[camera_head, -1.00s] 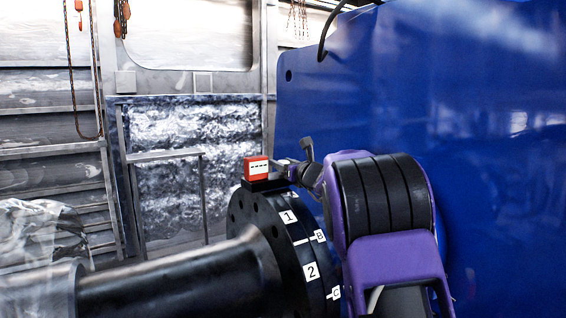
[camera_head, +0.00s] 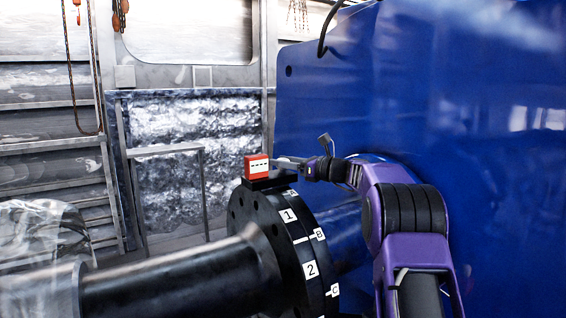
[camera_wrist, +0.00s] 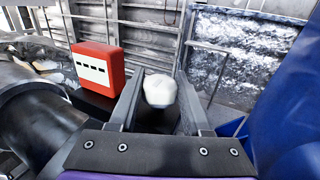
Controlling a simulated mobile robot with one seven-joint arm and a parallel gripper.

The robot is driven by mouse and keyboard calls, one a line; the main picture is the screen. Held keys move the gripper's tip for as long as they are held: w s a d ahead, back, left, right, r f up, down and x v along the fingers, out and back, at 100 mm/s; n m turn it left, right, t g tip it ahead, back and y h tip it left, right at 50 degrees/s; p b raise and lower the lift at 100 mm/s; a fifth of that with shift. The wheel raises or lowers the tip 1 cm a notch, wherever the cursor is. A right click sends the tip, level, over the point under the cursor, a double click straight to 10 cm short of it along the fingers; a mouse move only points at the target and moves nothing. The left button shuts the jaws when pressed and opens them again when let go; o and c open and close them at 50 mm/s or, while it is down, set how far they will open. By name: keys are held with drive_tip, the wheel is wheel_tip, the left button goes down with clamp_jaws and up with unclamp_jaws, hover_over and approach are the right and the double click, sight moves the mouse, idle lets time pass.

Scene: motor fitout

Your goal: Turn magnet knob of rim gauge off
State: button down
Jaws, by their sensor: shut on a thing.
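The rim gauge (camera_head: 257,167) is a red box with a white face, on a black base on top of the dark flange. It also shows left of my fingers in the wrist view (camera_wrist: 97,68). A white rounded knob (camera_wrist: 160,91) sits between my two fingers, beside the red box. My gripper (camera_head: 284,163) reaches in from the right at the gauge's right side. It is shut on the knob.
The black flange (camera_head: 262,212) carries white number and letter labels on its rim, and a thick dark shaft (camera_head: 170,285) runs left from it. A large blue housing (camera_head: 455,110) stands close on the right. The space above the gauge is clear.

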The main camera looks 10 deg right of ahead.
idle(0.3)
drive_tip(key=shift+c, duration=1.8)
unclamp_jaws()
drive_tip(key=b+v, duration=0.1)
drive_tip(key=v, duration=1.6)
drive_tip(key=shift+d, duration=0.15)
drive_tip(key=shift+s, duration=0.1)
